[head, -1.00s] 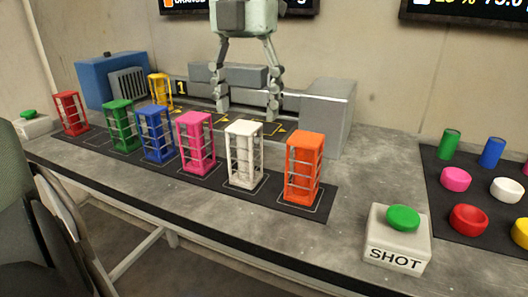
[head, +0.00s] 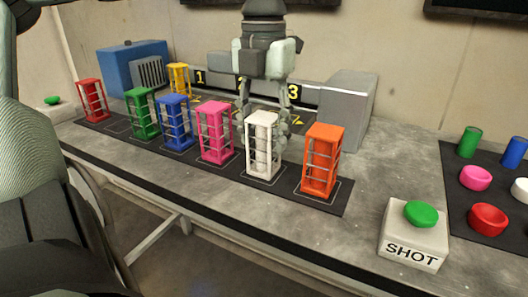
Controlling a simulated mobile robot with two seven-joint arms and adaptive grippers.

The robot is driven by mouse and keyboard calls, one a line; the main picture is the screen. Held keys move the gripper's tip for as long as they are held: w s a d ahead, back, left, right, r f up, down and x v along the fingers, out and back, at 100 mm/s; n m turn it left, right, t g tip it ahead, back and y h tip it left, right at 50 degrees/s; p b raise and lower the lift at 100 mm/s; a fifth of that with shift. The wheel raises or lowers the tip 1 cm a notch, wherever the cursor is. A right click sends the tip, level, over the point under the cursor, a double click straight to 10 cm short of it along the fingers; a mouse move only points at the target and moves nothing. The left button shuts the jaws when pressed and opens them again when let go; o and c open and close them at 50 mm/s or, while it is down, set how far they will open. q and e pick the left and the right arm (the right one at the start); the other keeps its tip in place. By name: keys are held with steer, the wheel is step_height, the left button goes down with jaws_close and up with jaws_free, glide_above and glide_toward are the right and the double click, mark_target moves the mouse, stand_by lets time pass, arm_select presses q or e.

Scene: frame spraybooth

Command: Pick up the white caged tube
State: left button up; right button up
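The white caged tube (head: 262,146) stands upright on the dark mat, between the pink and orange ones. My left gripper (head: 266,122) points down from above, directly over and just behind the white tube in the head view. Its fingers are spread apart. Its lower fingers overlap the tube's upper part in the picture, and the tube partly hides them. I cannot tell whether they touch it. My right gripper is not in view.
Pink (head: 215,133) and orange (head: 322,161) caged tubes flank the white one closely. Blue (head: 175,123), green (head: 143,112) and red (head: 92,101) ones continue left. A grey block (head: 345,110) stands behind. The SHOT button box (head: 412,235) is at front right.

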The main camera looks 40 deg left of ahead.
arm_select(q)
steer(key=c, duration=0.9)
steer(key=shift+r, duration=0.1)
